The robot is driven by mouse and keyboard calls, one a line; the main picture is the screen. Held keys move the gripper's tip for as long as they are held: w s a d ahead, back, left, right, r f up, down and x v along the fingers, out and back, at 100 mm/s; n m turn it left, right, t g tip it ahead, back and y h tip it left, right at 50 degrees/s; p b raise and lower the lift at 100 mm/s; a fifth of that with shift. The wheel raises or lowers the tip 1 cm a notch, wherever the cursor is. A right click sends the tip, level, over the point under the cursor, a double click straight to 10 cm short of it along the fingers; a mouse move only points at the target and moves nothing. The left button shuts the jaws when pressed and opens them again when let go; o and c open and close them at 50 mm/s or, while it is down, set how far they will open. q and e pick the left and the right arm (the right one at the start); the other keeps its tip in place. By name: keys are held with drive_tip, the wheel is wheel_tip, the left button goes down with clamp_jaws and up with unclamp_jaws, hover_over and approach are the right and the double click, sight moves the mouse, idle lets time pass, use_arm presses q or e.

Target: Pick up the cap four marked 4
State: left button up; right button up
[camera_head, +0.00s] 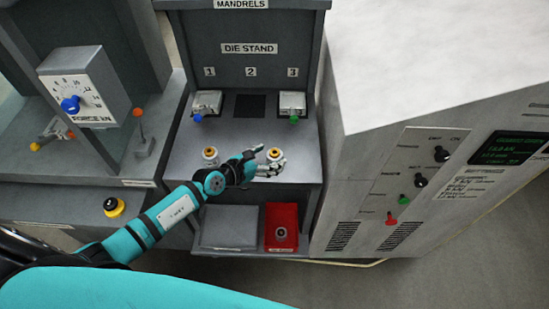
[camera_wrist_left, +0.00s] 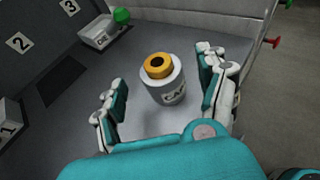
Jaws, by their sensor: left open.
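A white cylindrical cap with an orange ring on top (camera_head: 273,154) stands upright on the right of the die stand shelf. In the left wrist view the same cap (camera_wrist_left: 167,90) shows black lettering beginning "CA"; its number is not readable. My left gripper (camera_head: 276,168) is at this cap, fingers pointing right. In the left wrist view the gripper (camera_wrist_left: 162,72) is open, with its fingers on either side of the cap and gaps visible. A similar cap (camera_head: 210,155) stands on the left of the shelf, its mark too small to read. My right gripper is not in view.
Clamps with a blue knob (camera_head: 207,103) and a green knob (camera_head: 292,104) stand behind the caps. A large cabinet (camera_head: 420,175) stands close on the right.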

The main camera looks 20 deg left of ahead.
sight(271, 156)
use_arm(q)
drive_tip(key=shift+x, duration=1.55)
drive_tip(key=shift+s, duration=0.1)
drive_tip(key=c, duration=0.3)
drive_tip(key=shift+r, duration=0.1)
drive_tip(key=c, duration=1.2)
